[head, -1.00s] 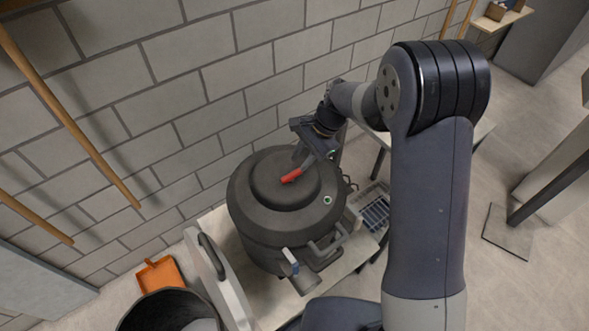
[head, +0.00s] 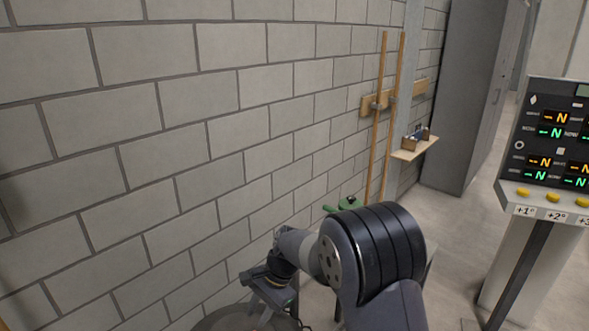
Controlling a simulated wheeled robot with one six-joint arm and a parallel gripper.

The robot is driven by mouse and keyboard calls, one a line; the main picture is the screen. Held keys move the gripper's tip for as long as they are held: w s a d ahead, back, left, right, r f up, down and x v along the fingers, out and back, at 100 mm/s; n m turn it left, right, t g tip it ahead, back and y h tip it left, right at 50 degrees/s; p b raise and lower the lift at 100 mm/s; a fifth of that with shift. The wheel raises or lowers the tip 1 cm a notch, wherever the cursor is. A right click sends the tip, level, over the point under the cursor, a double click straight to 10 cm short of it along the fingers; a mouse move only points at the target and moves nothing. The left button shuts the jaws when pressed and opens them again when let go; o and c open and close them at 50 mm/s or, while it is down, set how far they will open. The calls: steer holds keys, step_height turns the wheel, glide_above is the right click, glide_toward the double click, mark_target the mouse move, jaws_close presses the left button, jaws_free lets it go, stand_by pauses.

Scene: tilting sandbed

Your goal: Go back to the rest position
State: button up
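My gripper (head: 270,296) shows at the bottom of the head view, at the end of my folded arm. It is near the far rim of a dark round drum (head: 235,319), of which only the top edge shows. The fingers are partly cut off and dark, so I cannot tell whether they are open or shut.
A block wall (head: 160,130) runs along the left. Two wooden poles (head: 380,120) lean on it, near a small shelf (head: 415,148) with a box. A grey cabinet (head: 470,90) stands behind. A control panel (head: 550,145) with lit readouts stands at right. A green object (head: 345,204) shows behind my arm.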

steer(key=p+x, duration=0.1)
steer(key=x, duration=0.8)
steer(key=shift+a+f, duration=0.1)
steer(key=shift+f, duration=0.2)
steer(key=shift+a+f+m+t+p, duration=0.1)
steer(key=shift+m+t+p, duration=0.4)
steer(key=shift+m+p, duration=0.6)
steer(key=shift+f+b, duration=0.15)
steer(key=shift+b, duration=0.25)
